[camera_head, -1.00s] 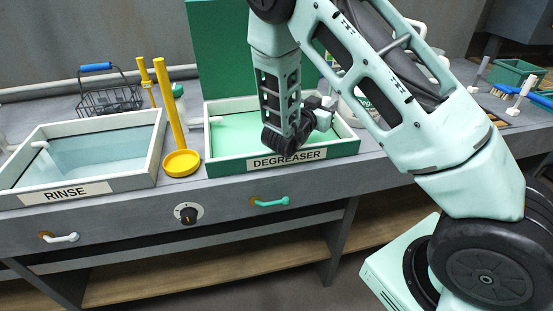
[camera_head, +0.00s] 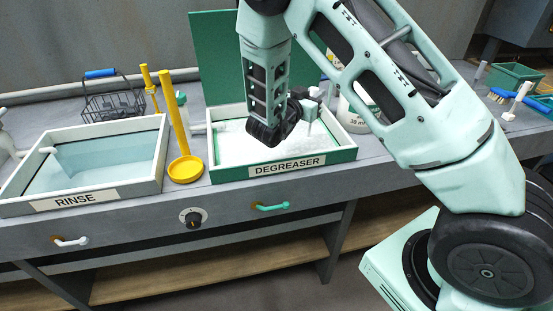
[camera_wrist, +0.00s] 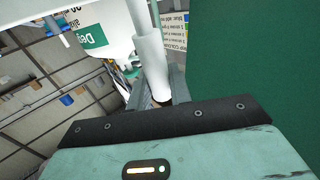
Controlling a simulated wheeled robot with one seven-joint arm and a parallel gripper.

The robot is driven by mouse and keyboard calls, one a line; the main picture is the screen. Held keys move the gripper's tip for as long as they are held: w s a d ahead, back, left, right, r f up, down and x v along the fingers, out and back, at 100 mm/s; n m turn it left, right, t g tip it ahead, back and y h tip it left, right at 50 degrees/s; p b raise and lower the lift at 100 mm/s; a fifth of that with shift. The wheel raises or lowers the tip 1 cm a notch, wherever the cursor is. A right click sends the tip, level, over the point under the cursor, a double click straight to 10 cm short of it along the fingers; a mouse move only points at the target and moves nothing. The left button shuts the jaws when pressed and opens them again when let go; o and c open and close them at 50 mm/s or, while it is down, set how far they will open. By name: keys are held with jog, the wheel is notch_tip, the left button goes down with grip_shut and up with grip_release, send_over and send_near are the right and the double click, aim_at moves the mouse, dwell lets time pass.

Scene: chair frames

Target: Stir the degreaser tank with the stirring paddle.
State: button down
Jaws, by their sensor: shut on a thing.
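The degreaser tank (camera_head: 287,163) is a green-and-white open box with a DEGREASER label, near the middle of the bench. Its surface (camera_head: 232,143) looks white and foamy. My gripper (camera_head: 312,108) is over the tank's back right part, partly hidden by my wrist. In the wrist view my gripper (camera_wrist: 165,98) is shut on a pale, round shaft, the stirring paddle (camera_wrist: 150,55). The paddle's lower end is not clearly visible, so I cannot tell how deep it sits.
The rinse tank (camera_head: 88,199) stands on the left. A yellow upright tool with a round dish (camera_head: 187,170) stands between the tanks. A wire basket (camera_head: 112,104) is behind. A green panel (camera_head: 212,60) rises behind the degreaser. A white container (camera_head: 352,118) stands close on the right.

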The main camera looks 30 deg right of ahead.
notch_tip(320, 180, up, 16)
jog(key=p, duration=1.1)
jog(key=shift+f, duration=0.25)
dwell(1.0)
